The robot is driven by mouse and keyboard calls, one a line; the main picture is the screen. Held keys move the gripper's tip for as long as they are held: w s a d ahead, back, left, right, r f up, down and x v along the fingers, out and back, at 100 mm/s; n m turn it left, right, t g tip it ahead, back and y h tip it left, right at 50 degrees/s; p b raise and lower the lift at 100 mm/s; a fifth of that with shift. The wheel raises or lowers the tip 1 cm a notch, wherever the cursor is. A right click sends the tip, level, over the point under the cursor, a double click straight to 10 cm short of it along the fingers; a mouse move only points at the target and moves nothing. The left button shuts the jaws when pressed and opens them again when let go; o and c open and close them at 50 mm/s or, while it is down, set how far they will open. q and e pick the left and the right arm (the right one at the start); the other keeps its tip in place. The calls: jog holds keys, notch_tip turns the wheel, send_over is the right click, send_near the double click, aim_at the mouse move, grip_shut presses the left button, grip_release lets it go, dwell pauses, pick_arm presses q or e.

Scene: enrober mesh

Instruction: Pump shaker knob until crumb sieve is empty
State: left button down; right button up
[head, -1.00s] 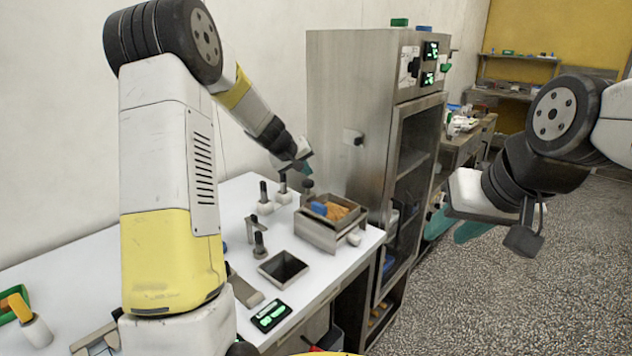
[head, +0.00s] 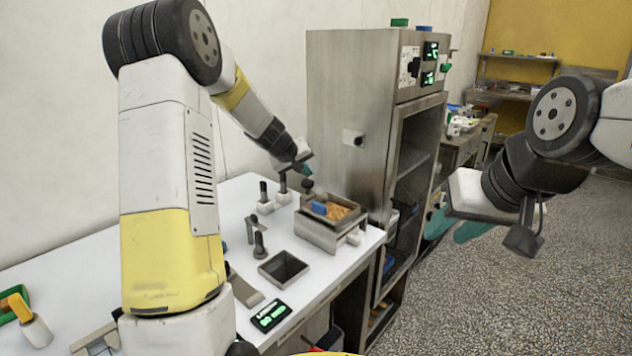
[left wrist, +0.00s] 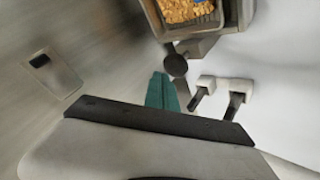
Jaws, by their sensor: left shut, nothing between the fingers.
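The crumb sieve (head: 312,220) is a metal box on the white worktop, with orange-brown crumbs (head: 338,212) and a blue piece (head: 319,208) in it. In the left wrist view the crumbs (left wrist: 183,10) show at the top. The dark round shaker knob (head: 307,184) stands at the sieve's back left; it also shows in the left wrist view (left wrist: 176,66). My left gripper (head: 304,170) is shut and empty, its teal fingertips just above the knob. Contact cannot be told. My right gripper (head: 455,228) hangs open and empty over the floor side, far from the sieve.
Dark-handled posts (head: 264,195) stand left of the sieve. An open square bin (head: 284,268) and a green-lit display (head: 270,316) lie nearer on the worktop. A tall steel cabinet (head: 345,110) rises right behind the sieve, close to my left gripper.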

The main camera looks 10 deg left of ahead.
aim_at(308, 181)
pick_arm(q)
jog(key=shift+f, duration=0.25)
jog(key=shift+f, duration=1.4)
dwell(0.9)
jog(key=shift+r, duration=1.8)
jog(key=shift+r, duration=2.55)
